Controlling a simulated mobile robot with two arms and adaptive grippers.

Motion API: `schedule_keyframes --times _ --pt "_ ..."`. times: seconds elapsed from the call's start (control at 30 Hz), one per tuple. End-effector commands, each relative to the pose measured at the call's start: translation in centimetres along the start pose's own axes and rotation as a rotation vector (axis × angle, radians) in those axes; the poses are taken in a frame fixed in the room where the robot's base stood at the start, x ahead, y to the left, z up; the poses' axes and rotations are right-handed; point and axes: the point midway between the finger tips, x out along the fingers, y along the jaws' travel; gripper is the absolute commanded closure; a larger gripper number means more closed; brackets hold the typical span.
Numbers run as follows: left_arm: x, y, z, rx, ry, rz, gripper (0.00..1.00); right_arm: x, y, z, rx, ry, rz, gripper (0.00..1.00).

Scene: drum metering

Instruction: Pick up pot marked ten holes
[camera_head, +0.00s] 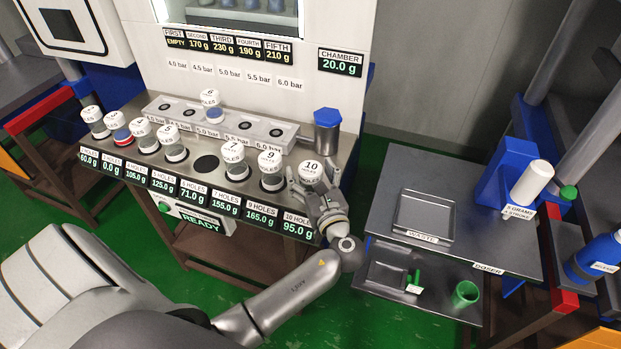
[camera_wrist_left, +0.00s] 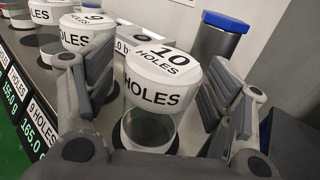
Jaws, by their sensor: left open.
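The pot marked ten holes (camera_head: 311,168) has a white lid and a clear body. It stands upright at the right end of the front row, above a label reading 95.0 g. In the left wrist view the pot (camera_wrist_left: 160,90) sits between the two grey fingers, with its lid print facing me. My left gripper (camera_head: 314,186) is open around this pot, with a gap visible on the right side. Whether the left finger touches it I cannot tell. The lower part of the pot is partly hidden by the gripper in the head view.
The pot marked nine (camera_head: 270,168) stands close on the left, with the seven-hole pot (camera_head: 234,158) beyond it. A blue-capped cylinder (camera_head: 327,133) stands just behind. Pot six (camera_head: 211,104) is on the raised bar block (camera_head: 262,128). A waste tray (camera_head: 424,216) lies to the right.

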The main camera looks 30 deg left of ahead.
Motion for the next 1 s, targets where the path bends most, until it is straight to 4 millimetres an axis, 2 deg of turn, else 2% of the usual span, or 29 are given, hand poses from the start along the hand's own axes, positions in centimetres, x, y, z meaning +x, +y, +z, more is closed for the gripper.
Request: schedule_keyframes --times 0.13,0.17,0.5,0.6,1.0 --pt "0.0 0.0 0.0 0.000 0.000 0.000 0.24 0.1 -0.5 -0.2 -0.002 0.003 -0.006 0.28" --pt "0.0 0.0 0.0 0.000 0.000 0.000 0.27 0.1 -0.5 -0.2 -0.002 0.003 -0.006 0.28" --pt "-0.1 0.0 0.0 0.000 0.000 -0.001 0.71 0.0 0.3 -0.1 -0.005 0.002 0.004 0.28" --pt "0.0 0.0 0.1 -0.001 -0.002 -0.001 0.80 0.0 0.5 -0.1 -0.004 0.002 0.006 0.28" --pt "0.0 -0.1 0.8 -0.004 -0.003 0.000 0.80 0.2 0.7 -0.1 -0.002 0.002 0.008 0.28"
